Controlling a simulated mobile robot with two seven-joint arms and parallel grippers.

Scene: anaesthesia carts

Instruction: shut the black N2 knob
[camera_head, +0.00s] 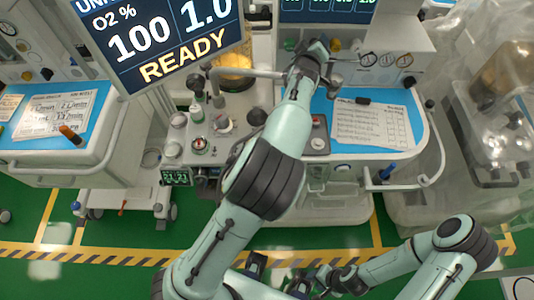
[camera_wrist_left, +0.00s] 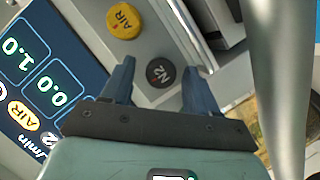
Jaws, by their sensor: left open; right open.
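The black N2 knob (camera_wrist_left: 160,72) shows in the left wrist view as a round dark cap marked N2 on a pale panel. My left gripper (camera_wrist_left: 159,67) is open, with one blue-grey finger on each side of the knob. There are visible gaps between the fingers and the knob, and I cannot tell how far it stands from the knob in depth. In the head view the left arm reaches up to the middle machine, and I cannot make out the knob there. My right gripper (camera_head: 325,279) is open and empty, low in the head view above the floor.
A yellow AIR knob (camera_wrist_left: 125,20) sits close by, up and left of the N2 knob. A display (camera_wrist_left: 35,65) lies left of the fingers. In the head view a READY screen (camera_head: 160,40) hangs at upper left, and a blue worktop with paper (camera_head: 370,125) stands right of my arm.

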